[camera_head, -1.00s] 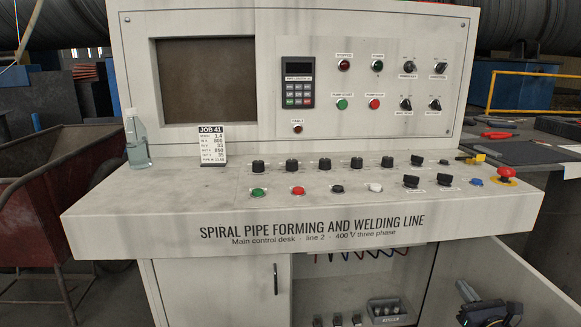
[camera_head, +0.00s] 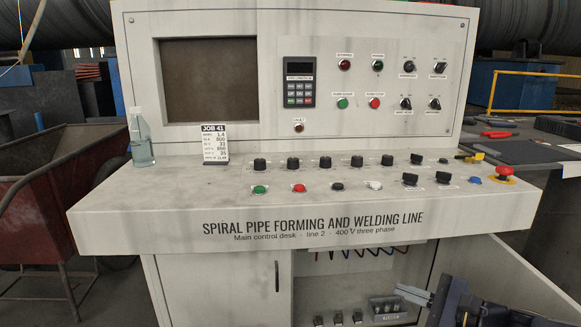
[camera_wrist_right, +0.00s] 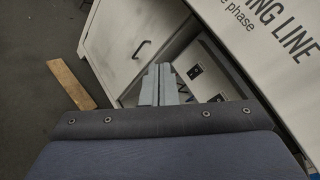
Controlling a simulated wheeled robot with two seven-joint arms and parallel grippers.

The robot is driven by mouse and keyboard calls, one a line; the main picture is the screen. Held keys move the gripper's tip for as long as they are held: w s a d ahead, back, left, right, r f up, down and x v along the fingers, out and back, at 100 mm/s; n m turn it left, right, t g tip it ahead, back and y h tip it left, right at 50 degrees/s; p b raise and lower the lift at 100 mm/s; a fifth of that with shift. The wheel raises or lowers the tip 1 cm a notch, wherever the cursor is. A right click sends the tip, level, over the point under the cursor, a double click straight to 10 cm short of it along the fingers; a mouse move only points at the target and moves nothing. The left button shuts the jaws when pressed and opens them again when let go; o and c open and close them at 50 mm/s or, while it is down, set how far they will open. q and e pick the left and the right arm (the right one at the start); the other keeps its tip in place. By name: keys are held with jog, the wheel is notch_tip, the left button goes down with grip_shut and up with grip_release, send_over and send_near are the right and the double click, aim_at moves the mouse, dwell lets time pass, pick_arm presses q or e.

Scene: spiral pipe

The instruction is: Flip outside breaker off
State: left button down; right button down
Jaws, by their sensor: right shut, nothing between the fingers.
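Inside the open lower cabinet of the control desk (camera_head: 300,225), a row of small dark breakers stands low: a left one (camera_head: 318,320), a middle one (camera_head: 338,318) and a right one (camera_head: 357,317). Their switch positions are too small to tell. My right gripper (camera_head: 402,291) is at the right side of the cabinet opening, fingers pointing left, shut and empty. In the right wrist view its fingers (camera_wrist_right: 160,72) are together at the opening, with two dark breakers (camera_wrist_right: 195,70) (camera_wrist_right: 216,98) just right of them, apart. Any other breaker there is hidden. My left gripper is out of view.
A grey terminal box (camera_head: 384,306) sits right of the breakers, near my right gripper. Coloured wires (camera_head: 360,252) hang above. The open right door (camera_head: 510,270) stands beside my arm; the left door (camera_head: 225,290) is shut. A plank (camera_wrist_right: 68,84) lies on the floor.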

jog(key=s+a+n+g+h, duration=0.1)
jog(key=s+a+n+g, duration=0.3)
jog(key=s, duration=0.4)
jog(key=s+a+n+g+h, duration=0.1)
jog(key=s+a+n+g, duration=0.15)
jog(key=s+n, duration=0.45)
jog(key=s+d+f+n+h+p, duration=0.1)
jog(key=s+d+f+n+h, duration=0.15)
jog(key=s, duration=0.35)
jog(key=s+d+f+n+h, duration=0.1)
jog(key=s+f+n+h, duration=0.15)
jog(key=s+n, duration=0.2)
notch_tip(320, 180, up, 33)
jog(key=m+p, duration=0.1)
jog(key=p, duration=3.1)
jog(key=shift+s+a+t+h+p, duration=0.15)
jog(key=shift+s+t+h+p, duration=0.1)
jog(key=shift+t+h+p, duration=0.1)
